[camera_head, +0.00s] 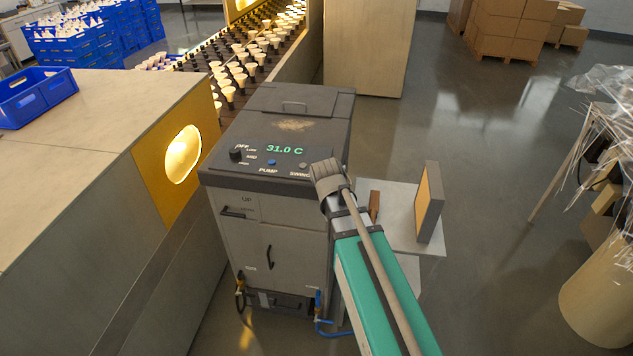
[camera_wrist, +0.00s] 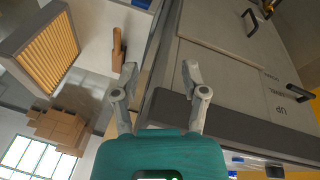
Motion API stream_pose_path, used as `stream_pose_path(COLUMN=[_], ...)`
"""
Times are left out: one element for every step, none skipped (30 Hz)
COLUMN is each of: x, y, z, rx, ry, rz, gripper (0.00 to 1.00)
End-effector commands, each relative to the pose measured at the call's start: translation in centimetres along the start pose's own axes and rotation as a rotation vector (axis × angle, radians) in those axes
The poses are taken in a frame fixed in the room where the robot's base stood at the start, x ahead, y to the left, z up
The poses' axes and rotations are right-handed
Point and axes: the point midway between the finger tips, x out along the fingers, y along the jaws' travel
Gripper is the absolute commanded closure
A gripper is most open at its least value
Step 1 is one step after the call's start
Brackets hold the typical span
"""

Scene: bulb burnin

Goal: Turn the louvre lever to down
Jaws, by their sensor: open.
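The dark louvre lever (camera_head: 235,212) is on the upper left front of the grey cabinet (camera_head: 280,235), just below an "UP" label. It lies roughly horizontal, tipping slightly down to the right. In the wrist view the lever (camera_wrist: 300,93) is at the right edge, beside the "UP" and "LEVEL" markings. My gripper (camera_head: 325,172) is by the cabinet's top right front corner, apart from the lever and to its right. In the wrist view my gripper (camera_wrist: 158,78) is open, with nothing between its fingers, and the lever lies well right of them.
A door handle (camera_head: 269,257) sits lower on the cabinet front. The top panel carries a knob (camera_head: 236,154) and a 31.0 C display (camera_head: 285,150). A side shelf (camera_head: 400,230) holds an orange-faced filter (camera_head: 430,203) and a brown piece (camera_head: 374,206). A wooden-topped housing (camera_head: 90,140) stands left.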

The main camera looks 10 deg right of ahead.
Motion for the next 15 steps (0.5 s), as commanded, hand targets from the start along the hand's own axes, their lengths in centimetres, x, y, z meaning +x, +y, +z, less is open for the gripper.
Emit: stream_pose_path(x=[1.1,1.2,1.4,1.5,1.6,1.6,1.7,1.7,1.6,1.6,1.6,1.6,1.5,1.5,1.5], y=[0.1,0.1,0.0,-0.1,-0.1,-0.3,-0.3,-0.4,-0.4,-0.4,-0.4,-0.4,-0.4,-0.4,-0.4], z=[3.4,4.6,6.0,6.9,7.7,8.6,9.0,9.4,9.7,9.9,10.0,10.0,9.9,9.9,9.9], rx=[0.007,0.006,0.006,0.006,0.004,0.003,0.002,0.001,0.001,0.000,-0.001,-0.001,-0.001,-0.001,-0.001], ry=[-0.040,-0.060,-0.086,-0.102,-0.116,-0.131,-0.140,-0.147,-0.154,-0.157,-0.160,-0.162,-0.162,-0.162,-0.161], rz=[-0.042,-0.066,-0.096,-0.116,-0.134,-0.155,-0.166,-0.177,-0.187,-0.191,-0.194,-0.196,-0.197,-0.197,-0.196], gripper=[0.43,0.43,0.43,0.43,0.43,0.43,0.43,0.43,0.43,0.43,0.43,0.43,0.43,0.43,0.43])
